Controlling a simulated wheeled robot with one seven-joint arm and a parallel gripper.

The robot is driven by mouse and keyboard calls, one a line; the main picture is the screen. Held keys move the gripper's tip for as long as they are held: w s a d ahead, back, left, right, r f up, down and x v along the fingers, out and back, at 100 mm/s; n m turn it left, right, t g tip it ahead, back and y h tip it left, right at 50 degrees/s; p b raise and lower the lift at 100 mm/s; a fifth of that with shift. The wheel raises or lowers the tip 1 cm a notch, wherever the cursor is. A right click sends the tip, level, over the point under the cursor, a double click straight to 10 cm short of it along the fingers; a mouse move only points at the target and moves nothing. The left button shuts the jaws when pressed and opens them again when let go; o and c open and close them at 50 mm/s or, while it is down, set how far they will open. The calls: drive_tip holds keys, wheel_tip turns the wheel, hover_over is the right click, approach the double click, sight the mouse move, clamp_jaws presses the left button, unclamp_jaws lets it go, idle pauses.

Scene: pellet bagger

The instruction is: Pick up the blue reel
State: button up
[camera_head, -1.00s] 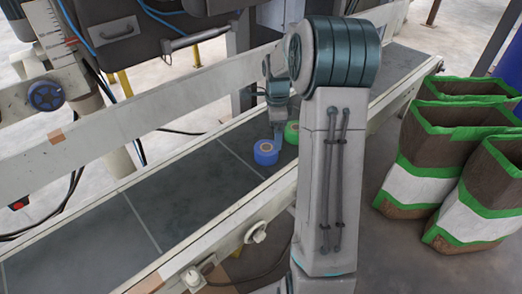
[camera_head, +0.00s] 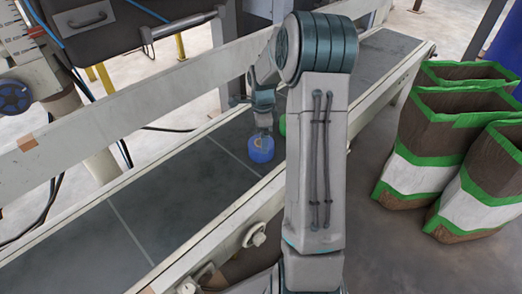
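The blue reel (camera_head: 260,152) lies flat on the dark conveyor belt, near the middle of the view. My gripper (camera_head: 263,134) points down at the blue reel's top from above; its fingertips are small, and I cannot tell whether they touch the reel or how far apart they are. A green reel (camera_head: 282,124) is on the belt just right of and beyond the blue one, mostly hidden behind my arm.
The conveyor belt (camera_head: 170,190) has pale side rails, with a knob (camera_head: 258,236) on the near one. Several open brown, white and green bags (camera_head: 440,150) stand on the floor to the right. A dark machine housing (camera_head: 100,25) is at the upper left.

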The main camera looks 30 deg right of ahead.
sight(254, 152)
drive_tip(key=f+b, duration=0.1)
drive_tip(key=f, duration=0.1)
drive_tip(key=f+b, duration=0.1)
drive_tip(key=f, duration=0.2)
drive_tip(key=shift+w+a+f+b, duration=0.1)
drive_tip(key=shift+a+b, duration=0.1)
drive_tip(key=shift+b, duration=0.15)
drive_tip(key=c, duration=1.1)
drive_tip(key=shift+o, duration=0.2)
